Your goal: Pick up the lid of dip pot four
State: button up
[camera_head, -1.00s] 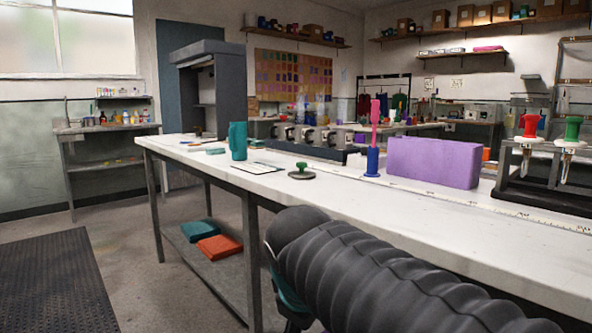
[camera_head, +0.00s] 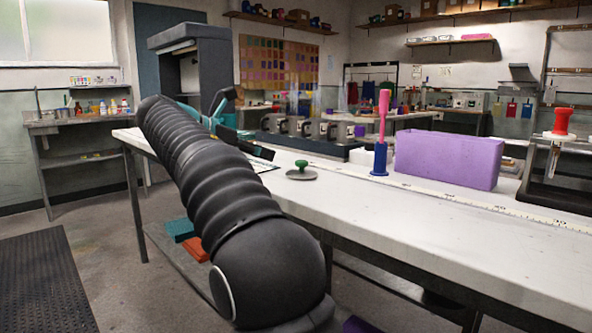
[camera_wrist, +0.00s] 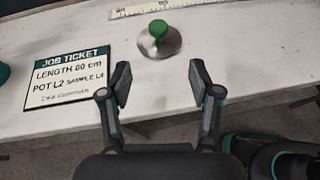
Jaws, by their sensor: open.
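A lid with a green knob and a grey round plate (camera_head: 301,174) lies on the white bench. In the wrist view the lid (camera_wrist: 168,46) is at the top middle, knob up, beyond my fingertips. No number shows on it. My gripper (camera_wrist: 162,84) is open and empty, its two fingers spread, with the lid ahead of them and apart from them. In the head view my arm hides much of the bench's left end. A row of grey pots (camera_head: 316,130) stands in a dark rack behind the lid; their numbers cannot be read.
A job ticket card (camera_wrist: 68,73) lies left of the lid. A measuring strip (camera_wrist: 150,8) runs behind it. The bench front (camera_head: 400,215) is clear.

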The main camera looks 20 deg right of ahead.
aim_at(296, 162)
jog(key=shift+w, duration=0.25)
jog(key=b+x, duration=0.3)
jog(key=x, duration=1)
jog(key=shift+s+d+f, duration=0.1)
jog(key=shift+d, duration=0.3)
grip_shut()
